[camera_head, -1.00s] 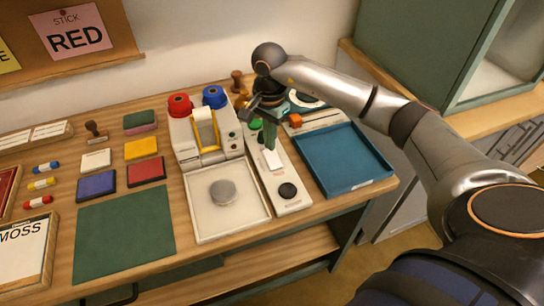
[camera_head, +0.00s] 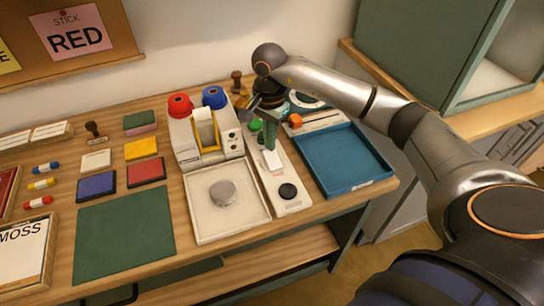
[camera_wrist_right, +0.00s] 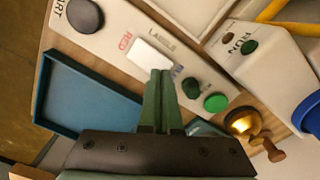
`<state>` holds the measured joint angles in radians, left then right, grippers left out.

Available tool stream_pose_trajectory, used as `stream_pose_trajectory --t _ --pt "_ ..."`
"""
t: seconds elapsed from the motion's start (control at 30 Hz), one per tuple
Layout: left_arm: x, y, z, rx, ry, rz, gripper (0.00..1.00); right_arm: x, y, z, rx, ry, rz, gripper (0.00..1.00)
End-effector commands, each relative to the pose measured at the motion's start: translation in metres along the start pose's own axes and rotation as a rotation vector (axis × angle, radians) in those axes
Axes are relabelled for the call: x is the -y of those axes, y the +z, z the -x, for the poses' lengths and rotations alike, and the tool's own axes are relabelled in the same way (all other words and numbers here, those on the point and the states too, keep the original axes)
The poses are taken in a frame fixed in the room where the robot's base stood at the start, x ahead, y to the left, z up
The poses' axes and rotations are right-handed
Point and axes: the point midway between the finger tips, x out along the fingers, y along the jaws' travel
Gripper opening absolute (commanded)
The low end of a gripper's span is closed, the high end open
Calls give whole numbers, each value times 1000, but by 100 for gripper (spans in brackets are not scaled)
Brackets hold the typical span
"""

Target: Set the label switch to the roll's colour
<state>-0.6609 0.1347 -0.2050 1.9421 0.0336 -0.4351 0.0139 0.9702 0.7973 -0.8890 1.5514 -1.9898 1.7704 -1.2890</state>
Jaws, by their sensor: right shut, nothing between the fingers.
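The label switch is a white block on the white label panel (camera_head: 268,185), just ahead of my right gripper's fingertips in the head view (camera_head: 272,160). In the right wrist view the white switch (camera_wrist_right: 152,56) lies near the printed words RED and LABELS; a blue word is partly hidden by the fingers. My right gripper (camera_head: 270,145) is shut and empty, its green fingertips (camera_wrist_right: 160,72) right at the switch; I cannot tell whether they touch. A red roll (camera_head: 180,105) and a blue roll (camera_head: 214,97) sit on the white dispenser (camera_head: 185,140). My left gripper is not in view.
A pink note (camera_head: 72,38) reads STICK RED. A blue tray (camera_head: 345,160) is right of the panel, a white tray with a grey disc (camera_head: 222,192) left of it. A green button (camera_wrist_right: 215,103) and a dark knob (camera_wrist_right: 85,15) are on the panel. Stamps stand behind.

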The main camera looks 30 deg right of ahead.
Motion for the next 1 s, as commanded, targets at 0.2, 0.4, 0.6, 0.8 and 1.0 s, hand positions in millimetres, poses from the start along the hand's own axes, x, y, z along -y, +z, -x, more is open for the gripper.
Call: stream_pose_trajectory --t 0.2,0.4,0.6,0.8,1.0 --pt "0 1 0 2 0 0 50 0 0 0 0 0 0 0" --pt "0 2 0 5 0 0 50 0 0 0 0 0 0 0" --pt "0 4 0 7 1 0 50 0 0 0 0 0 0 0" --pt "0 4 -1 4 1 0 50 0 0 -3 0 0 0 0" --pt "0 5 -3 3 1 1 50 0 0 -6 0 0 0 0"
